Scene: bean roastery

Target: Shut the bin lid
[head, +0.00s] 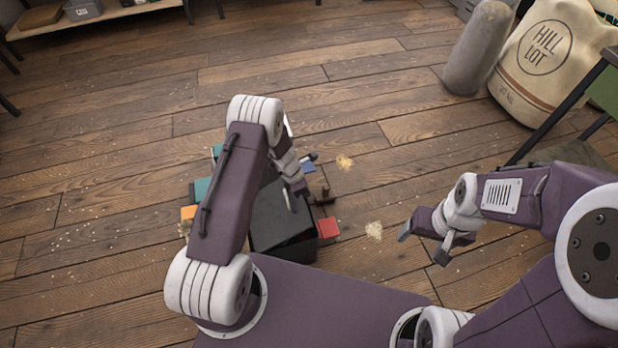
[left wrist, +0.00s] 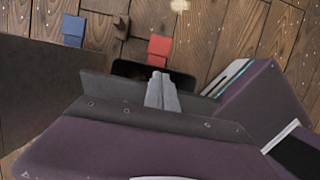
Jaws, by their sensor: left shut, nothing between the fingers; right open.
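The black bin (head: 295,253) stands on the floor close in front of my base, partly hidden by my left arm. Its dark grey lid (head: 268,212) shows as a flat panel above it, and a broad dark panel that looks like the lid fills the left of the left wrist view (left wrist: 35,95). I cannot tell its exact angle. My left gripper (head: 291,202) is shut and empty, over the bin beside the lid. Its fingertips also show in the left wrist view (left wrist: 161,78), in front of a dark part of the bin. My right gripper (head: 424,245) is open and empty, right of the bin.
Around the bin lie a red block (head: 328,227), a blue block (head: 308,166), teal pieces (head: 202,189) and an orange block (head: 188,212). A brown piece (head: 322,196) lies there too. A sack (head: 545,60) and a grey cylinder (head: 478,48) stand back right. Floor beyond is clear.

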